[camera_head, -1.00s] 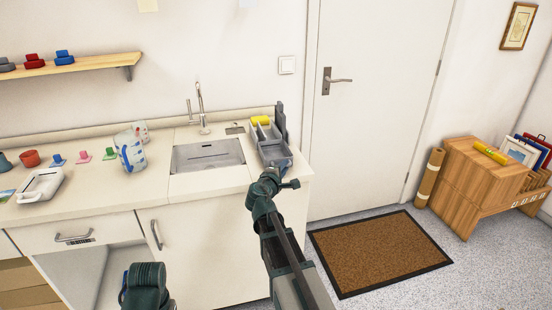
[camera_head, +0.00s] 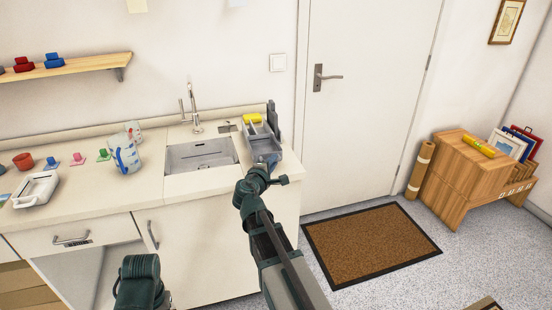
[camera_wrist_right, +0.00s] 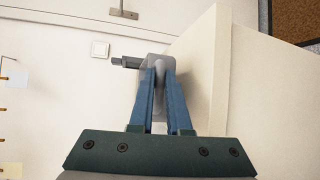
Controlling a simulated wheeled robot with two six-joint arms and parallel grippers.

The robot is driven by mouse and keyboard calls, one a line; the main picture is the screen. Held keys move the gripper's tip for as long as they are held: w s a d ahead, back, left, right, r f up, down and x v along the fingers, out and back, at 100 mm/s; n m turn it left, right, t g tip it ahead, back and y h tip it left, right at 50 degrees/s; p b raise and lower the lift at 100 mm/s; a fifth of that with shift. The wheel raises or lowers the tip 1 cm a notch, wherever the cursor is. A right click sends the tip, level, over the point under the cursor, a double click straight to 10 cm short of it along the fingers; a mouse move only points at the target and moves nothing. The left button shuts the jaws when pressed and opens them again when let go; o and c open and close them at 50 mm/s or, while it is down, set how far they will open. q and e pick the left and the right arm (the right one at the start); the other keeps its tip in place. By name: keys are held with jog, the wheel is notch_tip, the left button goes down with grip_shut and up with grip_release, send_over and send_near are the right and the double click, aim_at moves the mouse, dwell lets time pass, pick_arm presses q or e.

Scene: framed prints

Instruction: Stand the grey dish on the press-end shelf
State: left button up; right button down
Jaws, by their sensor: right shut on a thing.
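My right gripper (camera_wrist_right: 158,72) is shut on a grey thing (camera_wrist_right: 157,62) that looks like the grey dish; the fingers hide much of it. In the head view my right gripper (camera_head: 269,160) is at the front of a grey caddy at the right end of the counter, and the held thing is hard to make out from the caddy. A wooden wall shelf (camera_head: 85,64) hangs at upper left with red (camera_head: 24,64) and blue (camera_head: 53,61) pieces on it; I cannot tell whether it is the press-end shelf. My left gripper is out of view.
The grey caddy (camera_head: 249,139) holds a yellow sponge (camera_head: 252,118). Left of it are a sink (camera_head: 202,155), a measuring jug (camera_head: 124,156) and a white tray (camera_head: 36,189). A brown mat (camera_head: 370,245) lies before the door (camera_head: 365,110). A wooden box (camera_head: 455,175) stands at right.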

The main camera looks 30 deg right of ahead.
jog(key=a+f+p+v, duration=0.1)
jog(key=v, duration=1.2)
notch_tip(320, 180, up, 12)
jog(key=p, duration=1.2)
jog(key=shift+w+d+r+p, duration=0.2)
jog(key=shift+w+p, duration=0.05)
jog(key=shift+p, duration=0.05)
